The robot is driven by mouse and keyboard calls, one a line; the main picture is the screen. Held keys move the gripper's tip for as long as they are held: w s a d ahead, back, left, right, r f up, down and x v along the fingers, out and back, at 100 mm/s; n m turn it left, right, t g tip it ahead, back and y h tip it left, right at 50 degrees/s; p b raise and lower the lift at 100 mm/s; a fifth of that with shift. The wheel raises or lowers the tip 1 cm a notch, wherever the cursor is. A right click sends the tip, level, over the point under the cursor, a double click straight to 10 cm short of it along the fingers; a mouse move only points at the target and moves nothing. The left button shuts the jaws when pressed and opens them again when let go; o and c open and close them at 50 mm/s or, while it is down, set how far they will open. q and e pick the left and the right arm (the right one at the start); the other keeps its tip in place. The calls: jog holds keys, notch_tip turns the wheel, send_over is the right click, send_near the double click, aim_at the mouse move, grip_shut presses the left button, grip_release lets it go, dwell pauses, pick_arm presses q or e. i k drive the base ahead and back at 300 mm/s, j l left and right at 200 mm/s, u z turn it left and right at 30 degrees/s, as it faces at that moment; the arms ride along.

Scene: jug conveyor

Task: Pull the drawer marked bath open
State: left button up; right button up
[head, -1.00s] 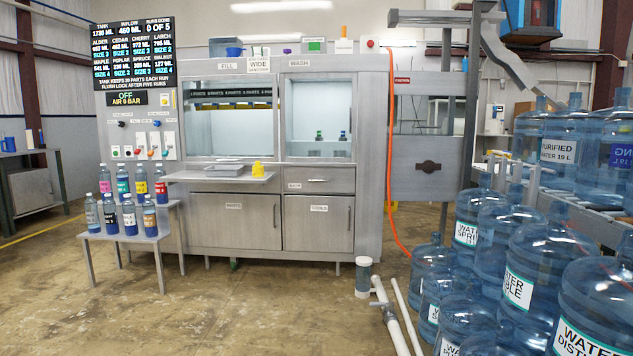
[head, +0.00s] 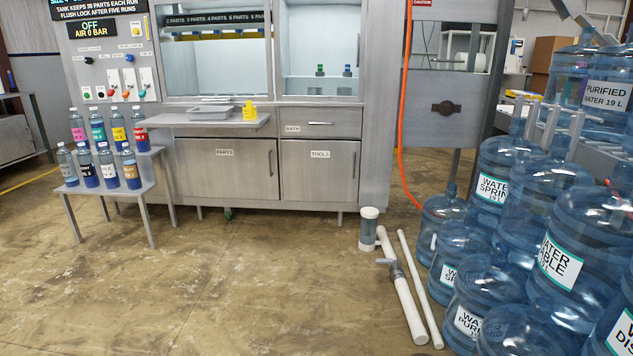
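The drawer marked BATH (head: 309,130) is in the grey metal cabinet, right of centre in the head view. Its front looks flush with the cabinet, so it appears shut. Its label is at the left of the front, and a short horizontal handle (head: 321,123) sits to the right of the label. It lies above the door marked TOOLS (head: 319,170) and below the wash window. Neither of my grippers shows in the view.
A shelf (head: 205,122) with a grey tray and a yellow object juts out left of the drawer. A bottle bench (head: 147,188) stands at left. White pipes (head: 405,300) and large water jugs (head: 490,190) crowd the right. The floor before the cabinet is clear.

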aim_at(311, 121)
jog(key=i+l+u, duration=0.15)
jog(key=i, duration=2.35)
jog(key=j, duration=0.1)
